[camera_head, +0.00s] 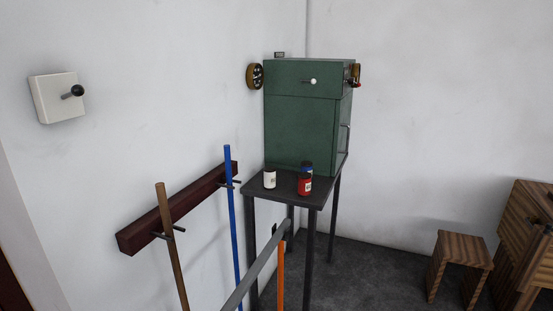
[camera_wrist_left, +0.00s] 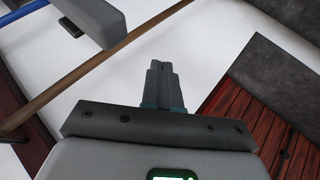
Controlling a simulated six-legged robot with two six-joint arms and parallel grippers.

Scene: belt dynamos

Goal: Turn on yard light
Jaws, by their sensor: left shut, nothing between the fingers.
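A white square switch box (camera_head: 56,98) with a black-knobbed lever (camera_head: 74,92) is mounted on the left wall in the head view. The lever sticks out to the right of the box. No label on it can be read. Neither gripper shows in the head view. In the left wrist view my left gripper (camera_wrist_left: 161,68) is shut and empty, with its fingers against a background of white wall. The switch box does not show in the left wrist view. My right gripper is in neither view.
A green cabinet (camera_head: 298,135) stands on a dark table (camera_head: 257,192) with a white can (camera_head: 269,179) and a red jar (camera_head: 305,186). A dark red rack (camera_head: 190,205) holds a brown pole (camera_head: 170,240) and a blue pole (camera_head: 232,220). A striped stool (camera_head: 461,252) stands right.

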